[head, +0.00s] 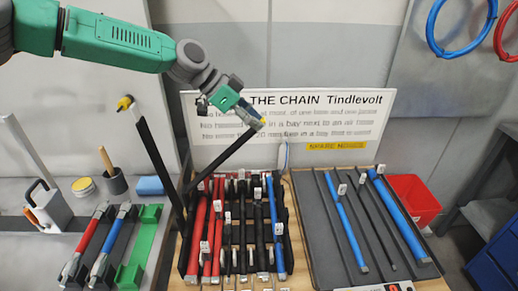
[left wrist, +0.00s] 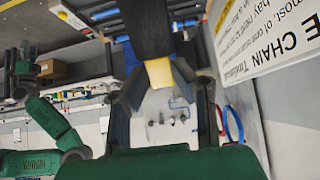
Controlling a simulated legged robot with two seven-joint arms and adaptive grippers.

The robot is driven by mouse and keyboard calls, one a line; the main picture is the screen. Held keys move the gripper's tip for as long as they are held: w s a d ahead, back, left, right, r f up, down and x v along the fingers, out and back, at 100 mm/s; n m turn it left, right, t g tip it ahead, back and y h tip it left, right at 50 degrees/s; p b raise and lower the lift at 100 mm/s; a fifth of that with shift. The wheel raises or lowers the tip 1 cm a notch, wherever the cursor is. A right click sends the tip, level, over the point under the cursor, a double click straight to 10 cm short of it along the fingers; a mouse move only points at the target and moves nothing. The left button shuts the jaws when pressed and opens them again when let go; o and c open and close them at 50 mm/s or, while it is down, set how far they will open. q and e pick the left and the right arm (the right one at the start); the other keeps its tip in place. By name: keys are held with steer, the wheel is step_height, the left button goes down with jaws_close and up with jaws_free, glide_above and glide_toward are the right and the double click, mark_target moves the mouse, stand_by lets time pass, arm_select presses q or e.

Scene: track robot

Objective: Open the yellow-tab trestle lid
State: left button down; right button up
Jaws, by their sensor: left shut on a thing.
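A black lid bar (head: 222,158) slants up to the right from the left side of the middle trestle. It is partly raised over the trestle's back. My left gripper (head: 257,118) is shut on its yellow-tab end, with a bit of yellow showing at the fingers. In the left wrist view, the yellow tab (left wrist: 158,72) sits between the two fingers, with the dark bar (left wrist: 150,28) running beyond it. A second black bar (head: 153,150) with a yellow tip (head: 125,103) stands raised, leaning left. My right gripper is not in view.
The trestle holds red, black and blue tagged rods (head: 270,225). A grey tray (head: 318,205) with blue and black rods lies to its right. A white sign (head: 330,100) stands close behind the gripper. A red bin (head: 412,195) is at right; a cup (head: 115,181) is at left.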

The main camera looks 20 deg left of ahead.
arm_select(q)
steer(key=s+a+r+t+h+b, duration=0.1)
steer(key=s+a+r+h+b, duration=0.1)
steer(key=a+b, duration=0.4)
steer(key=s+a+r+t+h+b, duration=0.2)
steer(key=s+a+h+b, duration=0.2)
steer(key=a, duration=0.6)
steer(key=s+a+r+t+h+b, duration=0.1)
steer(key=s+a+r+h+b, duration=0.2)
steer(key=s+a+b, duration=0.2)
steer(key=a+b, duration=0.3)
steer(key=b, duration=0.1)
steer(key=shift+s+t, duration=0.25)
steer(key=shift+t, duration=0.05)
steer(key=c, duration=1.6)
jaws_free()
steer(key=shift+o, duration=1.2)
steer(key=shift+w+a+f, duration=0.1)
